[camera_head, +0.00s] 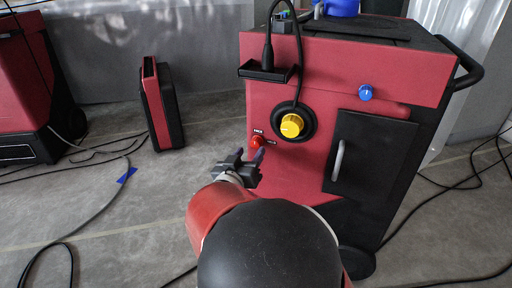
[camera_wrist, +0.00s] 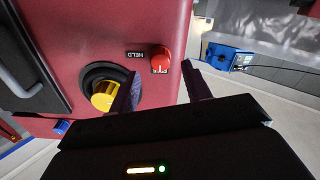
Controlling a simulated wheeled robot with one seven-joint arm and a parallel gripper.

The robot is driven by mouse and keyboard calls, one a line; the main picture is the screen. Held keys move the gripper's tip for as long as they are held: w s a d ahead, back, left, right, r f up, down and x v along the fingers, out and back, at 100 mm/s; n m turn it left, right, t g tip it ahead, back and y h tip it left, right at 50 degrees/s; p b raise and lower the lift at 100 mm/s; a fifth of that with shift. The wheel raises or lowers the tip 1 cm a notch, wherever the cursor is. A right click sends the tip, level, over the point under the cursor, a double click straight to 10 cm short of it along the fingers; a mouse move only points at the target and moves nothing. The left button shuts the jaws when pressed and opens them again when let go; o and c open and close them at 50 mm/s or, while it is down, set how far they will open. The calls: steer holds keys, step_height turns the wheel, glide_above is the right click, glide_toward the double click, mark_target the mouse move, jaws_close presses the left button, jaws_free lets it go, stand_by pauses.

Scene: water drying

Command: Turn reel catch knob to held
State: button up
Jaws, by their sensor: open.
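The red reel catch knob (camera_head: 257,141) is on the red front panel of the cart, left of the yellow knob. A FREE label (camera_head: 258,132) is above it, and a second label to its right is partly covered. In the wrist view the knob (camera_wrist: 161,53) has a white mark on its lower side, and the HELD label (camera_wrist: 134,54) is to its left. The mark does not point at that label. My gripper (camera_head: 248,160) is open just in front of and below the knob. In the wrist view its fingers (camera_wrist: 160,82) are apart, with the knob showing beyond the gap.
The yellow knob (camera_head: 291,125) on its black round mount is close by; one finger overlaps it in the wrist view. A black cable (camera_head: 268,48) hangs above. A dark door (camera_head: 372,155) with a grey handle and a blue knob (camera_head: 366,92) are to the right.

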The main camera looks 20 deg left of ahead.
mark_target(255, 145)
steer(key=shift+w+d, duration=0.1)
steer(key=shift+w, duration=2.15)
steer(key=shift+c, duration=0.5)
steer(key=c, duration=0.9)
